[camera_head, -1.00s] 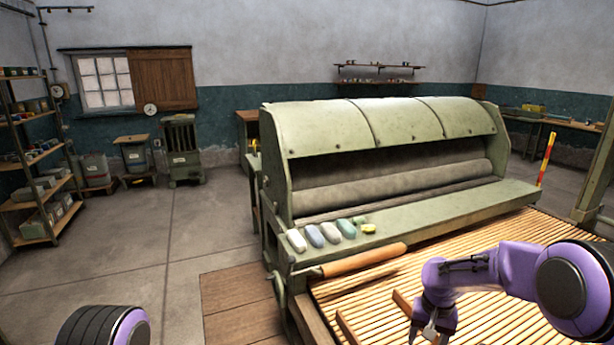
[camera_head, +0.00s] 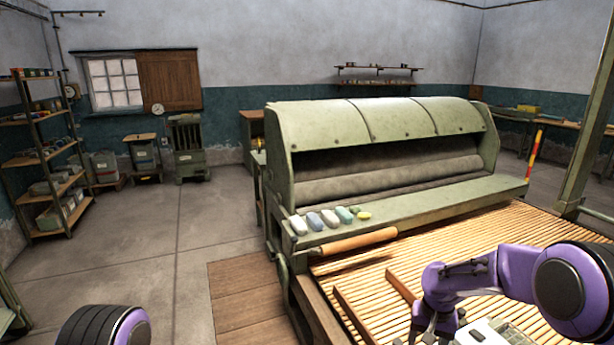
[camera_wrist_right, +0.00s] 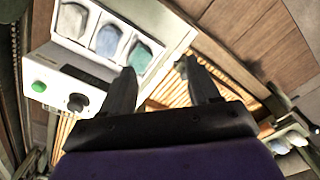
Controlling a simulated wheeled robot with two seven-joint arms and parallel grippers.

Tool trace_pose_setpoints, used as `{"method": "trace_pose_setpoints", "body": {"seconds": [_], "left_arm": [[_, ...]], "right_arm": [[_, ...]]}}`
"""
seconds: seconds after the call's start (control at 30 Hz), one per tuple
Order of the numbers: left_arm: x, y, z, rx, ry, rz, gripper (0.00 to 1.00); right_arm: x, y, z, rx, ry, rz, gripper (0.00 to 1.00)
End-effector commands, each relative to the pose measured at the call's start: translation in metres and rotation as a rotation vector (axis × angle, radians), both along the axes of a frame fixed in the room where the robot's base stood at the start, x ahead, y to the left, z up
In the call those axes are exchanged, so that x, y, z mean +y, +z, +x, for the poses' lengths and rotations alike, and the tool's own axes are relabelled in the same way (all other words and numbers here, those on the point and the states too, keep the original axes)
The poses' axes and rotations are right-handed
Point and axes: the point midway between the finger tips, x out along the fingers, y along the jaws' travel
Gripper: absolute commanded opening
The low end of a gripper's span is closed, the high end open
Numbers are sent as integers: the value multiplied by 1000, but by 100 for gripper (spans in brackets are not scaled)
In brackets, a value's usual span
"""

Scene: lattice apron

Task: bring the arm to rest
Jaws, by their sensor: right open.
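My right arm, purple and black, reaches in from the right in the head view. Its gripper (camera_head: 428,335) is low over the slatted wooden lattice (camera_head: 475,245), partly cut off by the bottom edge. In the right wrist view the two dark fingers (camera_wrist_right: 157,67) stand apart with nothing held between them. Part of the lattice shows between and behind them. My left gripper is out of view; only a rounded purple and black part of my left arm shows at the lower left of the head view.
A white box (camera_wrist_right: 97,62) with a green button, a knob and coloured pieces in compartments lies beside the fingers. A green roller machine (camera_head: 390,135) stands behind the lattice. Floor at left is clear.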

Motion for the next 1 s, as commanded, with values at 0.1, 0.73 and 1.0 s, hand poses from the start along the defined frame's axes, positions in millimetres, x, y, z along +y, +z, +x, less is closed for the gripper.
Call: {"method": "trace_pose_setpoints", "body": {"seconds": [0.1,0.73,1.0], "left_arm": [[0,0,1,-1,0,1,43],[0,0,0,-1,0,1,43],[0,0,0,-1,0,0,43]], "right_arm": [[4,-20,-10,-6,-10,13,61],[29,-173,-155,-137,-122,17,61],[6,-193,-289,-240,-182,-139,61]]}}
